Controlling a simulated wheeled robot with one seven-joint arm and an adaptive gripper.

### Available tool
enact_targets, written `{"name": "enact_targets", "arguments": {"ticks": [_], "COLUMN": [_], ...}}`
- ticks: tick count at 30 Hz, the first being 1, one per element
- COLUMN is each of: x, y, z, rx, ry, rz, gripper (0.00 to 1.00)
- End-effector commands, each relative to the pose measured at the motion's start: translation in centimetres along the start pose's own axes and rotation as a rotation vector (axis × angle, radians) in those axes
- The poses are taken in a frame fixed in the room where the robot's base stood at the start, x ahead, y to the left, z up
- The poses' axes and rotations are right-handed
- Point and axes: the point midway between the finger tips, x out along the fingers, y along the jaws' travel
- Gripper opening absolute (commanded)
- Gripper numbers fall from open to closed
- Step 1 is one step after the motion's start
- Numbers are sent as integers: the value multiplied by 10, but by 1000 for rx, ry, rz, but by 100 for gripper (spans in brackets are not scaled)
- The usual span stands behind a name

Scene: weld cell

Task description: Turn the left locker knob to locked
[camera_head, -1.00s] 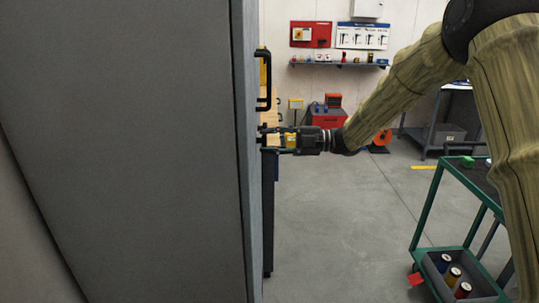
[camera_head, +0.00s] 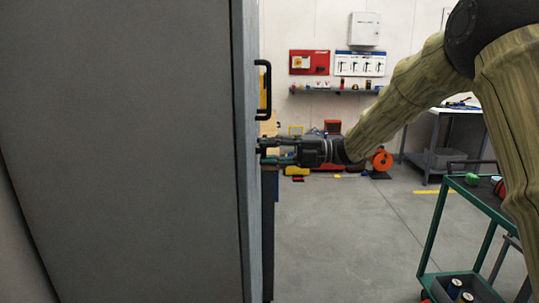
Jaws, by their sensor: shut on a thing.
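The grey locker (camera_head: 120,140) fills the left of the view, seen from its side. Its front faces right and is seen edge-on. A black bar handle (camera_head: 264,90) stands out from the front. My gripper (camera_head: 267,151) reaches in from the right, below the handle, with its fingers pointing left at the locker front. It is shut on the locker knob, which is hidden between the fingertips. The knob's angle and any lock marking cannot be seen.
A green cart (camera_head: 436,225) with cans on its lower shelf stands at the lower right. A workbench (camera_head: 432,155) is behind it. A tool shelf (camera_head: 340,91) hangs on the back wall. The grey floor (camera_head: 340,235) between locker and cart is clear.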

Motion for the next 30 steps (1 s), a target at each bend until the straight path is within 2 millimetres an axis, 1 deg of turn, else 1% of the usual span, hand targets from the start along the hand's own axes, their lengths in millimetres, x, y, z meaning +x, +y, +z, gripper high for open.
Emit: {"name": "enact_targets", "arguments": {"ticks": [7, 8, 9, 11, 20, 23, 26, 30], "x": [0, 0, 0, 0, 0, -3, -12, -34], "y": [-1, -1, -1, -1, 0, 0, 0, 0], "z": [0, 0, 0, 0, 0, 0, 0, 0], "rx": [1, 1, 1, 1, 1, 1, 1, 1], "ry": [1, 1, 1, 1, 1, 0, 0, -2], "rz": [-1, -1, -1, 0, 0, 0, 1, 0], "gripper": [9, 34, 42, 52, 54, 54, 54, 54]}}
